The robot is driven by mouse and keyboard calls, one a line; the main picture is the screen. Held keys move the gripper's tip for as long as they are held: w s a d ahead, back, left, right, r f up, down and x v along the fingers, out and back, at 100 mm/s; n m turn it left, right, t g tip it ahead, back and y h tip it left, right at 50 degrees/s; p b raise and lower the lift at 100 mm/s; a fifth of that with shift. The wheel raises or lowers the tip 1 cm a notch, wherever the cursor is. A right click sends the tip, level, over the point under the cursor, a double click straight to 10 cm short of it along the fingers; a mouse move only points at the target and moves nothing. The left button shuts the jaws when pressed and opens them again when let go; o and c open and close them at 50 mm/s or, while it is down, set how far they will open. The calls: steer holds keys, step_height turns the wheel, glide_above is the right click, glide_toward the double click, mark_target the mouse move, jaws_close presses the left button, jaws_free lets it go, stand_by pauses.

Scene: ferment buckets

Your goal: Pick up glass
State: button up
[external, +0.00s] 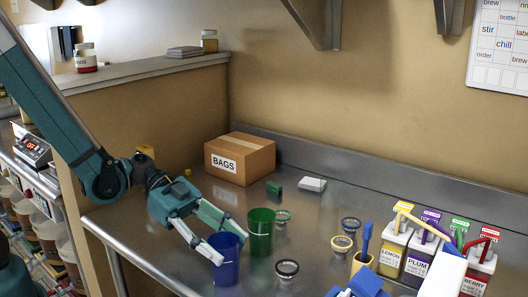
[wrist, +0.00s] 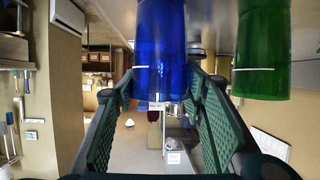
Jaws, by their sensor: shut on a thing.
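A blue glass (external: 225,268) stands upright on the steel table near its front edge. My gripper (external: 229,244) reaches down from the left, with its fingers on either side of the upper part of the blue glass, and is shut on it. In the wrist view, the blue glass (wrist: 160,45) lies between the two finger pads (wrist: 160,98). A green glass (external: 261,236) stands upright just right of and behind the blue one. It also shows right of the blue glass in the wrist view (wrist: 261,55).
Small dark-rimmed jars (external: 287,270) stand to the right of the glasses. A cardboard box (external: 240,158) marked BAGS and a green block (external: 274,188) sit behind. Labelled bottles (external: 393,250) and a yellow cup (external: 361,262) with a blue tool crowd the right.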

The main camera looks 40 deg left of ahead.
step_height(320, 180, up, 18)
steer(key=p, duration=0.5)
stand_by(0.4)
steer(key=shift+f, duration=0.1)
steer(key=shift+w, duration=0.1)
stand_by(0.5)
steer(key=w+a+r+n+t+y+p, duration=0.1)
steer(key=w+a+n+t+p, duration=0.4)
steer(key=w, duration=0.9)
steer(key=w+a+r+n+t+y+p, duration=0.1)
steer(key=w+a+n+t, duration=0.15)
steer(key=w+a, duration=0.8)
steer(key=w+a+r+n+t+y+p, duration=0.2)
steer(key=w+a+n+t+y+p, duration=0.2)
steer(key=w+a, duration=1.6)
steer(key=w+n+y+p, duration=0.1)
steer(key=w+y, duration=0.1)
steer(key=w, duration=0.1)
steer(key=shift+w+a+r+n+t, duration=0.15)
steer(key=shift+a+n+t, duration=0.15)
steer(key=shift+n+t, duration=0.05)
